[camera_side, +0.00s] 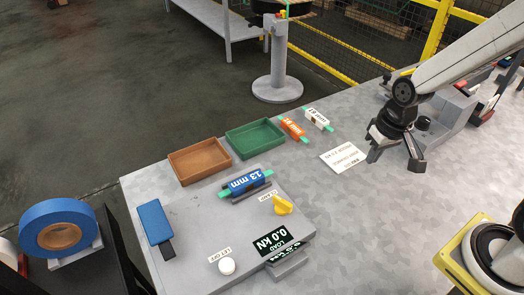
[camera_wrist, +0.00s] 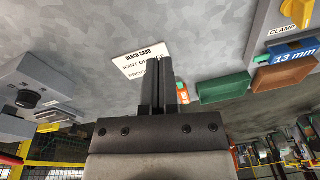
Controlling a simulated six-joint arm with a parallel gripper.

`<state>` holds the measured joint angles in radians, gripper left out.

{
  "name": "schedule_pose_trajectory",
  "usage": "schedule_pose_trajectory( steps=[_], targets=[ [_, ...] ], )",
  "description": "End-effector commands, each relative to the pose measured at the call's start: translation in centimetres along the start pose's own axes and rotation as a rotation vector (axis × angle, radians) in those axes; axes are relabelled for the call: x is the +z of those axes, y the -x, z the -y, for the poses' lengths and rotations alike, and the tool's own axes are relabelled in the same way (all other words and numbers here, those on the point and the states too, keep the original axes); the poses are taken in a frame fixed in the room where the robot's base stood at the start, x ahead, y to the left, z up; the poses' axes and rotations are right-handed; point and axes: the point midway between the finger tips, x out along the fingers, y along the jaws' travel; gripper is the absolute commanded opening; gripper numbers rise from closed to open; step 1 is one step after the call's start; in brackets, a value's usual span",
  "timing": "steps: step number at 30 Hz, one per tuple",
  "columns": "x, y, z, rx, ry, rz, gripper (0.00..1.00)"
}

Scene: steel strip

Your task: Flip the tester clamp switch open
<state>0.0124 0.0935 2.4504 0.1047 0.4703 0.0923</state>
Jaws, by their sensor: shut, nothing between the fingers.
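The yellow clamp switch (camera_side: 283,206) sits on the grey tester plate (camera_side: 196,215), beside a small CLAMP label. It also shows at the top right corner of the wrist view (camera_wrist: 298,12), partly cut off. A blue piece marked 13 mm (camera_side: 246,183) with green ends lies in the tester's holder behind the switch. My gripper (camera_side: 394,160) is well to the right of the tester, above the bench near the white bench card (camera_side: 344,157). In the wrist view its fingers (camera_wrist: 160,70) are together and empty.
A brown tray (camera_side: 199,162) and a green tray (camera_side: 256,139) stand behind the tester. Orange (camera_side: 292,128) and white (camera_side: 317,118) labelled pieces lie right of them. A white LET OFF button (camera_side: 226,266) is at the tester's front. Bench between gripper and switch is mostly clear.

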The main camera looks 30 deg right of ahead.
Motion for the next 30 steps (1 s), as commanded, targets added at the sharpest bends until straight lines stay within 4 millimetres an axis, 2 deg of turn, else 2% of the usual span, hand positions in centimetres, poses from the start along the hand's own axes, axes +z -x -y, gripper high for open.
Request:
schedule_pose_trajectory(
  steps=[8, 18, 24, 30],
  targets=[
    [-2.5, -1.2, 1.9, -0.069, -0.326, 0.191, 0.00],
    [-6.0, -2.4, 5.4, -0.170, -0.706, 0.465, 0.00],
    [-8.1, -2.8, 7.4, -0.230, -0.884, 0.629, 0.00],
    [-9.5, -2.9, 8.7, -0.270, -0.990, 0.743, 0.00]
  ],
)
